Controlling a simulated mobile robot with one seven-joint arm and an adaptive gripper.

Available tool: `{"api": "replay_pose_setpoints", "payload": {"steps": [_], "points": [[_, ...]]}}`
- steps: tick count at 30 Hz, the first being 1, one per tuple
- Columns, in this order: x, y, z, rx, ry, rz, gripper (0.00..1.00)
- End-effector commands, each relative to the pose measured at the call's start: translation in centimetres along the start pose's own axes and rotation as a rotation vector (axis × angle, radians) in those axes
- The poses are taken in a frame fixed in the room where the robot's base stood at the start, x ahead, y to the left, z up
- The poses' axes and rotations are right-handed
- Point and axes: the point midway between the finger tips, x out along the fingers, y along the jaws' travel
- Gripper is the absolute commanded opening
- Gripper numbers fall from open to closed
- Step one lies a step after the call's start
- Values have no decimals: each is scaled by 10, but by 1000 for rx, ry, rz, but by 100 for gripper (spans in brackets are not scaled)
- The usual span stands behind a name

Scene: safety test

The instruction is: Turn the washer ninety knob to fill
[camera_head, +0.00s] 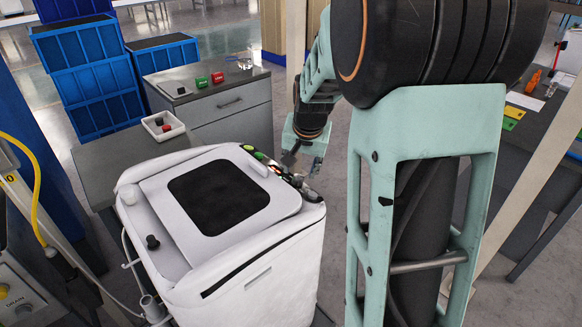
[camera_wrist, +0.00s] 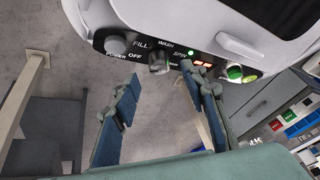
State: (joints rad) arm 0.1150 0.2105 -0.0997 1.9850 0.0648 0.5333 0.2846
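The white washer (camera_head: 240,263) stands left of centre in the head view, with a dark window in its lid. Its dark control panel crosses the top of the wrist view. A silver knob (camera_wrist: 160,62) sits there amid the labels FILL, WASH and SPIN. I cannot clearly tell which label it points at. My gripper (camera_wrist: 158,80) is open, with its two fingers apart on either side of the line to this knob. I see no clear contact. In the head view my gripper (camera_head: 302,155) is beside the panel's edge, and the knob is hidden or too small to tell.
Another round knob (camera_wrist: 117,45) is left of FILL, near POWER OFF. A green light (camera_wrist: 191,54) and a green button (camera_wrist: 234,72) are to the right. A grey cabinet (camera_head: 236,127) and blue crates (camera_head: 90,75) stand behind the washer. A dark table (camera_head: 540,130) is at right.

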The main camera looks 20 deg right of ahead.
Motion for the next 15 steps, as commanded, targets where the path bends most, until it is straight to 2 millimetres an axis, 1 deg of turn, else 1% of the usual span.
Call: {"api": "replay_pose_setpoints", "payload": {"steps": [1,6,10,15], "points": [[11,1,1,0,-2,1,40],[32,1,0,1,-1,1,40],[40,1,-1,1,1,0,40],[43,0,-1,0,2,0,40]]}}
